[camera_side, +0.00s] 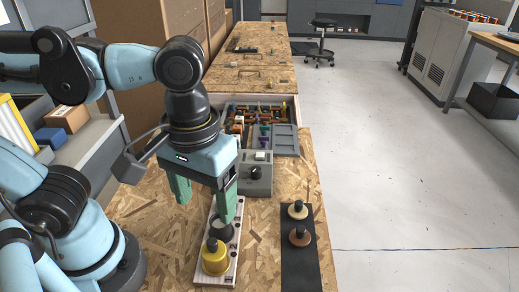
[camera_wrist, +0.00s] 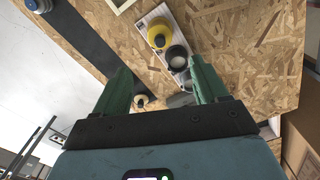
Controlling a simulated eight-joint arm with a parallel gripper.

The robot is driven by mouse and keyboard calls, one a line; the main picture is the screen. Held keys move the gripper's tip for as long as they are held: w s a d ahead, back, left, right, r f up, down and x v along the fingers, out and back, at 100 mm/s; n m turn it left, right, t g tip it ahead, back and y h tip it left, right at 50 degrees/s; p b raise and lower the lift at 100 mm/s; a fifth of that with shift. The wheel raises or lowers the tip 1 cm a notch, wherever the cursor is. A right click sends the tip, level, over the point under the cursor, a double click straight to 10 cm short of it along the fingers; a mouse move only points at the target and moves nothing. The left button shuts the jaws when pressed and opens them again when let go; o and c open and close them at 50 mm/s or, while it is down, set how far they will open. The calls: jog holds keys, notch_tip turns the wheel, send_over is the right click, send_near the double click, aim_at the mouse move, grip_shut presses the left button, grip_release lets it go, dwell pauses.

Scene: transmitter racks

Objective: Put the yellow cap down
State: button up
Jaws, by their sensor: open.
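The yellow cap (camera_side: 215,260) stands upright at the near end of a white board (camera_side: 231,272) with holes; the yellow cap also shows in the wrist view (camera_wrist: 158,36). A dark cap (camera_side: 222,230) sits just behind it on the same board. It appears in the wrist view as a black-rimmed round piece with a pale top (camera_wrist: 177,56). My gripper (camera_side: 207,203) is open and empty, its green fingers spread above and behind the yellow cap, apart from it. One finger partly overlaps the dark cap in the side view.
A black strip (camera_side: 300,270) to the right carries a cream cap (camera_side: 298,209) and a brown cap (camera_side: 299,236). Bare wood lies between board and strip.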

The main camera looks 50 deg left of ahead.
jog(key=w+a+f+m+t, duration=0.3)
jog(key=w+a+t, duration=0.4)
jog(key=w+a, duration=0.4)
jog(key=shift+w+a+m, duration=0.15)
jog(key=shift+a+m, duration=0.55)
jog(key=shift+a, duration=0.1)
dwell(0.3)
